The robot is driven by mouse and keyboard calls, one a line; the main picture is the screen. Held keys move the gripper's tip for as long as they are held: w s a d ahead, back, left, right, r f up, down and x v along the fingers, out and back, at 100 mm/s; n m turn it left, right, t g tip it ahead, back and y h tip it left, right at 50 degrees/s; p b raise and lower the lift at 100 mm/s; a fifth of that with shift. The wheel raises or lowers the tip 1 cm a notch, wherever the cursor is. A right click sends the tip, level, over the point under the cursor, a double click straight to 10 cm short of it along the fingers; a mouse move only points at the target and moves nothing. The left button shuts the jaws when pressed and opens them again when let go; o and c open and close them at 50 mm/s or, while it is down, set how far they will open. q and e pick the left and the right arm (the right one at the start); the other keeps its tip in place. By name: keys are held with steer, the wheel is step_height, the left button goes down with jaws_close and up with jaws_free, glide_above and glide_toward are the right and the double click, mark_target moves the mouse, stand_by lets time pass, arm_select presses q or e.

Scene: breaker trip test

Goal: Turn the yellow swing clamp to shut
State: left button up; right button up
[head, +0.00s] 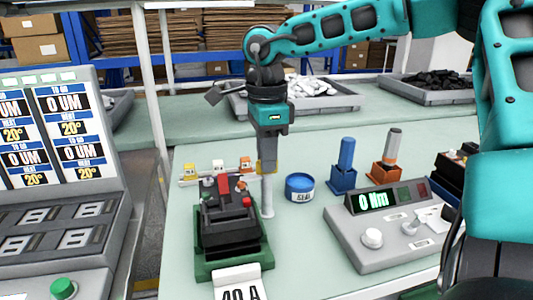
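A black breaker (229,222) with a red lever and a red button sits in a green fixture (238,266) on the pale green bench. A pale upright post (267,196) stands at the fixture's right side. A small yellow piece, likely part of the swing clamp (265,168), shows at the top of this post. My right gripper (267,160) points down directly over the post, its tips at the yellow piece. The gripper hides much of the clamp, and the finger gap cannot be made out. My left gripper is out of view.
To the right are a blue round tin (299,187), blue and orange-based tools, and a grey meter (391,229) reading 0 Nm. A display console (60,150) stands at left. Grey trays lie behind.

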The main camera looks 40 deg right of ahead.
steer(key=o, duration=0.4)
arm_select(q)
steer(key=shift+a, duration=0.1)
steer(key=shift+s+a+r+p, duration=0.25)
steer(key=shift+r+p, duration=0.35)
steer(key=shift+p, duration=0.6)
arm_select(e)
step_height(320, 180, up, 13)
steer(key=shift+f, duration=0.1)
